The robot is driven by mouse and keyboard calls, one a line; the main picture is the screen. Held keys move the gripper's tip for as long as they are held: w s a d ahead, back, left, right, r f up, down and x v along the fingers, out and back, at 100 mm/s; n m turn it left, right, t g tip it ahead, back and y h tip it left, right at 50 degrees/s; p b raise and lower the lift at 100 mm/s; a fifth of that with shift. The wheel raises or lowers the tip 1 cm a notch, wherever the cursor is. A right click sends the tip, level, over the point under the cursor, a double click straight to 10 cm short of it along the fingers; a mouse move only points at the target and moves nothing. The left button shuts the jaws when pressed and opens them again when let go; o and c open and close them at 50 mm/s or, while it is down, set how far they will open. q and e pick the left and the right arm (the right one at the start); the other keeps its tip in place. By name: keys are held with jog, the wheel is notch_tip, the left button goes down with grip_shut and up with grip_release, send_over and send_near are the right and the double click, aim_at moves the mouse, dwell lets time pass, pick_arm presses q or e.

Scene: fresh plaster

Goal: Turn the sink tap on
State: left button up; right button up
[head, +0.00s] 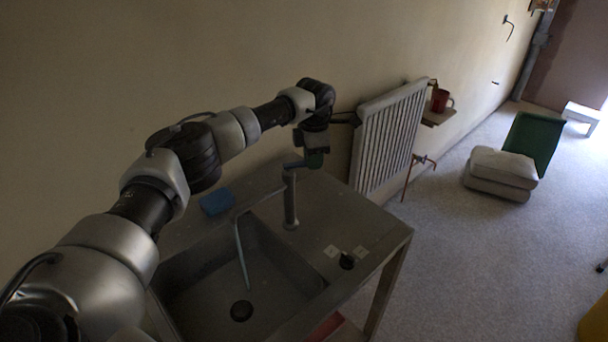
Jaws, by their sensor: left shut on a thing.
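The sink tap (290,205) is a grey upright post at the back edge of the sink counter, right of the basin (205,275). Its top lever (296,164) points to the right, toward my left gripper (311,158). My left arm reaches in from the left above the basin, and its gripper is shut on the lever end. The fingertips are small and dark here. A thin pale curved strip (241,250) runs down into the basin toward the drain; I cannot tell whether it is water or a solid thing. My right gripper is out of view.
A blue sponge-like block (216,202) lies behind the basin. A white radiator (388,135) is on the wall just right of my gripper. A small shelf (438,116) holds a red mug (440,100). Cushions (500,172) and a green panel (531,142) stand on open floor.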

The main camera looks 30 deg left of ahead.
pick_arm(q)
jog(key=a+n, duration=0.1)
jog(key=n, duration=0.1)
jog(key=w+n, duration=0.1)
jog(key=shift+w+a+n, duration=0.1)
jog(key=shift+a+n, duration=0.3)
jog(key=shift+w+a+n, duration=0.25)
jog(key=shift+a+n, duration=0.3)
jog(key=shift+n, duration=0.65)
jog(key=o, duration=0.7)
jog(key=shift+a, duration=0.1)
jog(key=shift+o, duration=0.2)
